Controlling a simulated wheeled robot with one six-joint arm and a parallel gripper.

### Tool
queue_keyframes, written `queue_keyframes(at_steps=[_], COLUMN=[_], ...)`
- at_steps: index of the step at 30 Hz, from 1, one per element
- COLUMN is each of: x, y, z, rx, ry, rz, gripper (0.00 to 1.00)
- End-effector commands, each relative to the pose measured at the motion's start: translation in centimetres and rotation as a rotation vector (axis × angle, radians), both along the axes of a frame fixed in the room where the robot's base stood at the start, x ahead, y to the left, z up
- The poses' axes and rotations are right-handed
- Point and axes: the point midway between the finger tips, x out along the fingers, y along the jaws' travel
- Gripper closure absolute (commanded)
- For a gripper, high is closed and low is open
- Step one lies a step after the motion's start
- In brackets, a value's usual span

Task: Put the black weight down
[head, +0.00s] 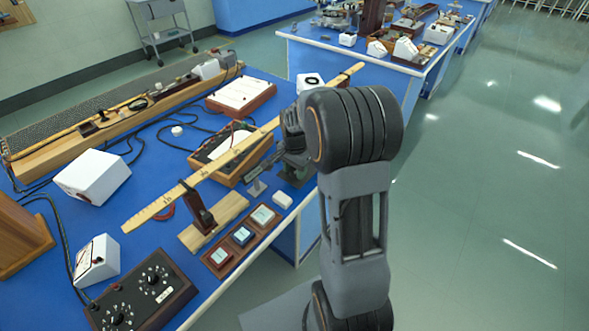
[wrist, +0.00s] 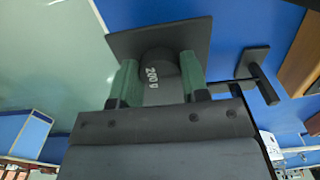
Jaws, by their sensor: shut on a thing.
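The black weight (wrist: 157,62), marked "200 g", is between the green-tipped fingers of my gripper (wrist: 159,82) in the wrist view. My gripper is shut on it. A dark square plate (wrist: 196,34) shows right behind the weight; I cannot tell whether the weight touches it. In the head view my gripper (head: 292,168) is low over the front edge of the blue bench (head: 150,215), beyond my arm. The weight cannot be made out there.
A long wooden rule (head: 175,195) on a stand (head: 200,215) crosses the bench close to my gripper. A small post with a flat top (wrist: 257,72) is to the right in the wrist view. Open floor lies right.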

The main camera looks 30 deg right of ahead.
Motion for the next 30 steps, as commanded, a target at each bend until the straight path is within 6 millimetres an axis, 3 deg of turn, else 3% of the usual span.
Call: queue_keyframes(at_steps=[8,9,17,25,30], x=[0.0,0.0,0.0,0.0,0.1], y=[0.0,0.0,0.0,0.0,0.0], z=[-0.3,-0.4,-0.3,0.0,1.8], rx=[0.000,0.000,0.000,0.000,-0.001], ry=[0.000,0.000,0.000,0.000,-0.004], rz=[0.000,0.000,0.000,0.000,0.000], gripper=[0.88,0.58,0.33,0.33,0.33])
